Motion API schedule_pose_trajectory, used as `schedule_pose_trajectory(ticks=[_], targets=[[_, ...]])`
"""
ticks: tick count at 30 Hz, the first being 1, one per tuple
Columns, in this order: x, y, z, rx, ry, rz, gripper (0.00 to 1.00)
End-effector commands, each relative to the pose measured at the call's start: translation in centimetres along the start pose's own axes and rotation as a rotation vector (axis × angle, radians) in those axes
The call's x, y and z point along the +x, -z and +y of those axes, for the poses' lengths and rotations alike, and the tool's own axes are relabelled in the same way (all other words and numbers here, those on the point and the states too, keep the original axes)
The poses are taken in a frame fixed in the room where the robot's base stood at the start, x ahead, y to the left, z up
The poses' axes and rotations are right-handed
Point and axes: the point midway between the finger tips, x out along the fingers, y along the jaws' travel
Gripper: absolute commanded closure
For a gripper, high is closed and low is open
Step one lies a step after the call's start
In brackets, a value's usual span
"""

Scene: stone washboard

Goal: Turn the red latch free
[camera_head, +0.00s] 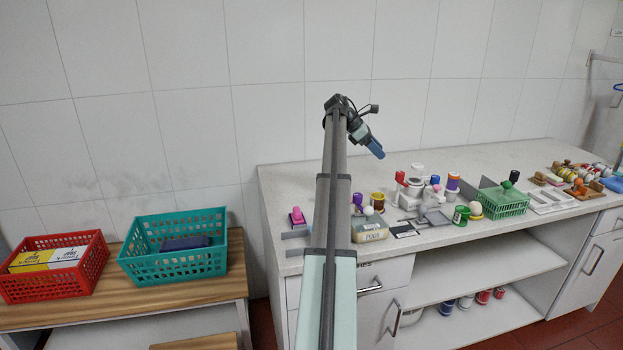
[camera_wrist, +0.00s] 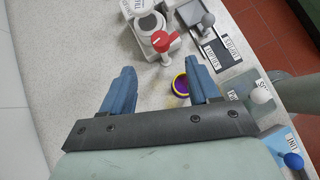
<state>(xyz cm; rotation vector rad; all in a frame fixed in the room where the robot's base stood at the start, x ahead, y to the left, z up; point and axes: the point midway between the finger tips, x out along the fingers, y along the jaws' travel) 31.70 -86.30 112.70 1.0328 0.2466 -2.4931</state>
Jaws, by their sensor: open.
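A red latch (camera_wrist: 165,41) shows in the wrist view, on a white fixture (camera_wrist: 148,28) with a round grey top. It lies just beyond my gripper's fingertips, nearer the right finger. In the head view a red part (camera_head: 400,177) stands on the white fixtures on the counter, probably the same latch.
A round purple and yellow container (camera_wrist: 181,86) sits close to my right finger. Labelled grey plates (camera_wrist: 217,54) and knobs lie to the right. The head view shows a green basket (camera_head: 500,203) farther right on the counter (camera_head: 290,187). Red and teal baskets stand left.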

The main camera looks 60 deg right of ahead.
Motion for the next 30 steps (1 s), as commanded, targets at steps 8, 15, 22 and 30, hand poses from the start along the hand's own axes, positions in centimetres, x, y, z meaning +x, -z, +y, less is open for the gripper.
schedule_pose_trajectory(ticks=[8, 15, 22, 30], targets=[[-1.1, -0.1, 1.8, 0.052, -0.101, -0.006, 0.39], [-0.8, 0.9, 2.1, 0.099, -0.264, 0.015, 0.39], [-1.4, 4.3, 1.1, 0.102, -0.382, 0.047, 0.39], [-2.4, 8.2, -0.4, 0.075, -0.445, 0.072, 0.39]])
